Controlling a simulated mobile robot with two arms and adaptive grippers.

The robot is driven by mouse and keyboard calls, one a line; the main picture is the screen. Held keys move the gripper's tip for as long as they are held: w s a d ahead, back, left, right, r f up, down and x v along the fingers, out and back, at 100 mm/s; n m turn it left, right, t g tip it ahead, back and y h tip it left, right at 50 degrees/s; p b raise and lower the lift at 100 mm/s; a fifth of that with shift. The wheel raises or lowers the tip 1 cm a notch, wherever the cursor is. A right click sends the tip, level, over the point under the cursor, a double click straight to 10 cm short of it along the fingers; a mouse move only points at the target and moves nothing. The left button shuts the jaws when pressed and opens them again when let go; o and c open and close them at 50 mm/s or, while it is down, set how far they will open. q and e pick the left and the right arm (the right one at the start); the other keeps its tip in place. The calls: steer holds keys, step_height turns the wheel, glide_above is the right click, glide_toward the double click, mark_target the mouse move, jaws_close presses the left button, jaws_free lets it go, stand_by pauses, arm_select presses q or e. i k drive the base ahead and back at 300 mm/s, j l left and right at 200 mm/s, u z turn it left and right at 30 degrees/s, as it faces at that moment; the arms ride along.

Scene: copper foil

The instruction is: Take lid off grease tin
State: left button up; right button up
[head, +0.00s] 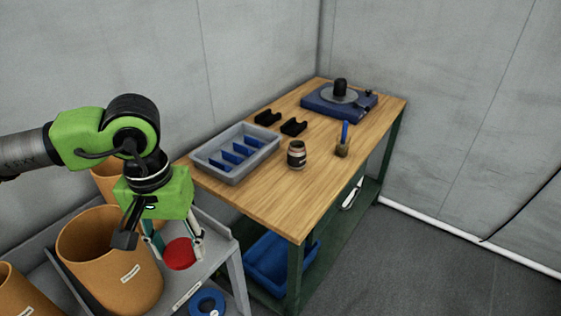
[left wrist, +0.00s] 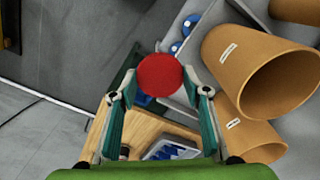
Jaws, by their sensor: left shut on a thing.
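A red round disc (head: 179,253), which looks like a lid, is between the fingertips of my left gripper (head: 172,245). The left wrist view shows the disc (left wrist: 160,75) with a finger of the gripper (left wrist: 160,80) on each side. The gripper is shut on it, to the left of the wooden table. A small tin or jar (head: 297,154) with a dark label stands upright on the table, apart from the gripper. Its top looks pale, with no red cover on it. My right gripper does not show.
A grey tray (head: 266,158) with blue dividers stands on the wooden table (head: 262,205). A brush in a pot (head: 343,143), black holders (head: 294,126) and a blue turntable device (head: 338,101) stand there too. Orange bins (head: 108,262) and a blue ring (head: 207,303) are near the gripper.

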mark_target(296, 155)
steer(key=l+u, duration=0.1)
steer(key=u, duration=1.25)
steer(key=i+l, duration=0.1)
steer(key=l, duration=0.45)
steer(key=i+l, duration=0.15)
steer(key=l, duration=0.4)
steer(key=i+l, duration=0.1)
steer(key=l, duration=0.45)
steer(key=i+l, duration=0.1)
steer(key=l, duration=0.45)
steer(key=i+l+u, duration=0.1)
steer(key=l, duration=0.4)
steer(key=i+l, duration=0.15)
steer(key=l, duration=0.95)
steer(key=i, duration=0.1)
